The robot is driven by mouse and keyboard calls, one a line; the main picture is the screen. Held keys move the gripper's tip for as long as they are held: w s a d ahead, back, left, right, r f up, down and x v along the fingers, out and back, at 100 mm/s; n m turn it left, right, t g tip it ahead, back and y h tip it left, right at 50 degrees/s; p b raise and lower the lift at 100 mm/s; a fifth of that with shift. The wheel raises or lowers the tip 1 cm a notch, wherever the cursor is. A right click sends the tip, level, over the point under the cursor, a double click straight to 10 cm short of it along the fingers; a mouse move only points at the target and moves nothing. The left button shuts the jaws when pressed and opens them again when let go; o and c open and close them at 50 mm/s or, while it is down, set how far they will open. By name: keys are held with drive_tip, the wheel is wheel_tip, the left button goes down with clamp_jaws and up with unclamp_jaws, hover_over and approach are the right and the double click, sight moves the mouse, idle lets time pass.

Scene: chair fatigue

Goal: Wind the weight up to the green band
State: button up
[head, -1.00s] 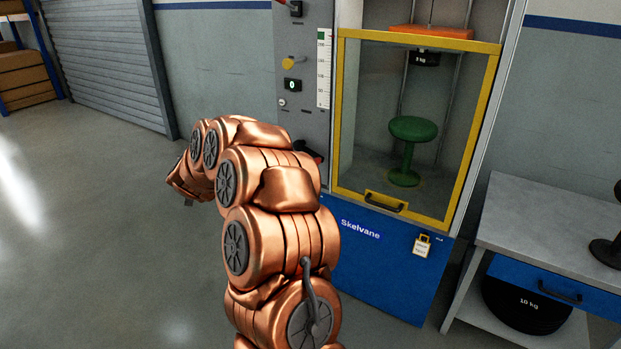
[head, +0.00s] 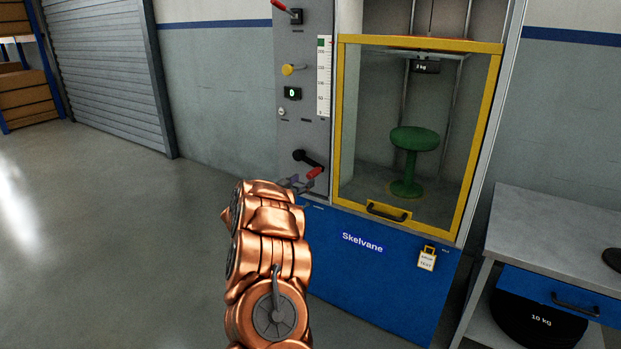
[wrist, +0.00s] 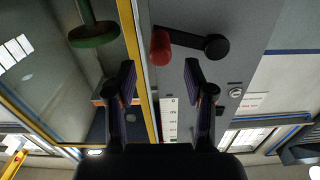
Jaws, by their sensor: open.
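The crank, a black arm (head: 306,158) with a red handle (head: 313,173), is on the lower part of the machine's grey panel. My gripper (head: 298,183) is just in front of it. In the wrist view, the red handle (wrist: 161,47) lies beyond the tips of my open, empty gripper (wrist: 160,75), nearer the left finger; I see no contact. The weight (head: 425,67), a dark block marked in kg, hangs behind the yellow-framed window above a green stool (head: 411,150). The white scale (head: 324,80) has a green band (head: 322,42) at its top.
The yellow-framed guard (head: 346,120) appears closed, with a handle at its bottom. A yellow knob (head: 293,69), a display (head: 292,94) reading 0 and a red-tipped lever (head: 288,10) are above the crank. A grey bench (head: 560,230) stands right. The floor at left is clear.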

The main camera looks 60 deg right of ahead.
sight(309, 177)
drive_tip(key=d, duration=0.4)
drive_tip(key=shift+d+f, duration=0.1)
drive_tip(key=shift+d, duration=0.05)
drive_tip(key=shift+w+d+b, duration=0.15)
drive_tip(key=shift+d+b, duration=0.15)
drive_tip(key=shift+d, duration=0.35)
drive_tip(key=shift+c, duration=0.3)
clamp_jaws()
